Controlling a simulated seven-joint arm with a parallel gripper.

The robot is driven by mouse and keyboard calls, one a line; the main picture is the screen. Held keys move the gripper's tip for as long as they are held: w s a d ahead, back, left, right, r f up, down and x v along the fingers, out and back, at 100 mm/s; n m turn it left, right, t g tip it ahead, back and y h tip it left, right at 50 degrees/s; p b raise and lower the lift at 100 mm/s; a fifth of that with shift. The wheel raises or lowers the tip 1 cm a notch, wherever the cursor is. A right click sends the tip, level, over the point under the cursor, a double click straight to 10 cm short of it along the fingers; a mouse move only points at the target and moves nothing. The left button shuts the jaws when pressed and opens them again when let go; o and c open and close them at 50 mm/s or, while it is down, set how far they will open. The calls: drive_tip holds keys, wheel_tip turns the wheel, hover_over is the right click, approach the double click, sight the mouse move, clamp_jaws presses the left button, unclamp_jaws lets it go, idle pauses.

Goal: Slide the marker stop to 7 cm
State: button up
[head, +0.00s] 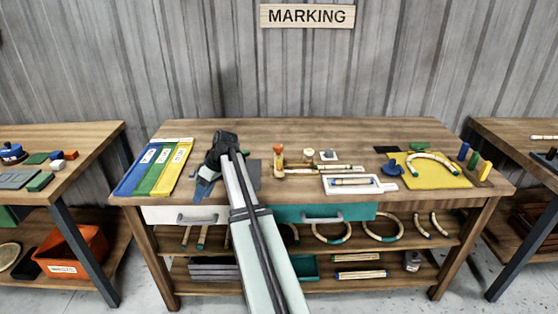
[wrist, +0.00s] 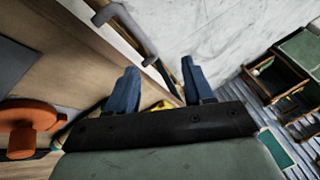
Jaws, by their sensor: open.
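My gripper (head: 204,186) is over the front left part of the marking table. In the wrist view its two blue fingers (wrist: 160,84) are apart with nothing held between them. An upright wooden piece with an orange top (head: 278,158) stands on the table to the right of my gripper, beside light rods. A large orange part (wrist: 26,124) shows at the left of the wrist view, outside the fingers. I cannot tell which part is the marker stop, and no centimetre scale is readable.
Blue, green and yellow strips (head: 154,168) lie to the left of my gripper. A white tray (head: 387,187) holding a rod and a yellow mat (head: 446,178) with a bent ring are to the right. Drawer handles (head: 322,218) stick out at the front edge.

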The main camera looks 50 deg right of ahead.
drive_tip(key=d+r, duration=0.4)
wheel_tip(320, 180, up, 13)
drive_tip(key=m+g+h, duration=0.2)
drive_tip(key=m+h, duration=0.1)
drive_tip(key=h, duration=0.2)
hover_over(279, 160)
wheel_tip(279, 160, down, 13)
drive_tip(key=shift+a+f, duration=0.1)
drive_tip(key=shift+c, duration=0.4)
clamp_jaws()
